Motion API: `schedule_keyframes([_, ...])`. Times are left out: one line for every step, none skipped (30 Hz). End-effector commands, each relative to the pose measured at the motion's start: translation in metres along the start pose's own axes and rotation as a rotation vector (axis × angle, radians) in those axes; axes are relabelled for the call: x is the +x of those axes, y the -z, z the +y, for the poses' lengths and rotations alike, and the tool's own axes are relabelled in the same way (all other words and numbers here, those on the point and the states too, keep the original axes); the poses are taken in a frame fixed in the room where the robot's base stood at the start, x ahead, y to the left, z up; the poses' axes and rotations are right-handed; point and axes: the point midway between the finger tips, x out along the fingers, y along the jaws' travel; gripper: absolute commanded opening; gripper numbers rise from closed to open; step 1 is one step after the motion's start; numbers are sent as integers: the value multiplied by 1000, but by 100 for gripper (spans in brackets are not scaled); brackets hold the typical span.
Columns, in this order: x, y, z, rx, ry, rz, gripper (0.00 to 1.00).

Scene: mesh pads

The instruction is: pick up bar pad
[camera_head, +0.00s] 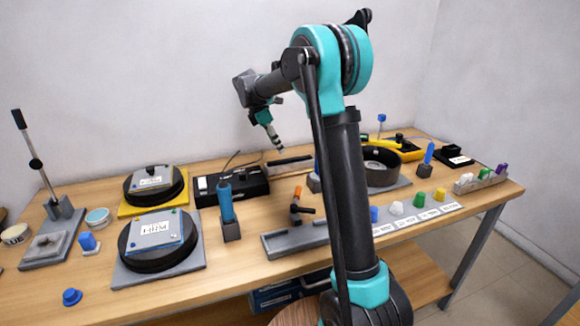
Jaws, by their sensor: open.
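I cannot tell for certain which item is the bar pad. Two square grey-blue pads lie on round black discs at the left: the rear pad (151,184) has a white label and a dark knob, and the front pad (155,231) has a white label with lettering too small to read surely. A long narrow dark-and-grey bar-shaped piece (290,165) lies at the back of the table. My gripper (281,149) is open, apparently empty, and hangs tilted down above the back middle of the table, near that piece. My arm hides part of the table's right middle.
The wooden table (100,289) also holds a black box (248,186), a blue-handled tool upright in a block (226,203), a grey tray (296,239), a lever press (54,219) and a dark round bowl (382,166). Small coloured pieces stand along the right front. The front left is mostly clear.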

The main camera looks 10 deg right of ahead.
Motion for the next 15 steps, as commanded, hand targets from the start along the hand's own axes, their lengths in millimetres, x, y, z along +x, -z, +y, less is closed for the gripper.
schedule_keyframes([9, 0, 0, 2, 0, 0, 64])
schedule_keyframes([13, 0, 0, 2, 0, 0, 64])
schedule_keyframes([17, 0, 0, 2, 0, 0, 64])
schedule_keyframes([20, 0, 0, 2, 0, 0, 64])
schedule_keyframes([23, 0, 0, 1, 0, 0, 64])
schedule_keyframes([25, 0, 0, 1, 0, 0, 64])
schedule_keyframes([26, 0, 0, 1, 0, 0, 64])
schedule_keyframes([27, 0, 0, 1, 0, 0, 64])
schedule_keyframes([29, 0, 0, 1, 0, 0, 64])
schedule_keyframes([31, -1, -1, 1, 0, 0, 64])
schedule_keyframes([34, -2, -1, 1, 0, 0, 64])
schedule_keyframes([39, -3, -2, 1, 0, 0, 64])
schedule_keyframes([43, -4, -3, 2, 0, 0, 64])
schedule_keyframes([47, -5, -4, 2, 1, 0, 64])
schedule_keyframes([54, -7, -6, 3, 1, 0, 64])
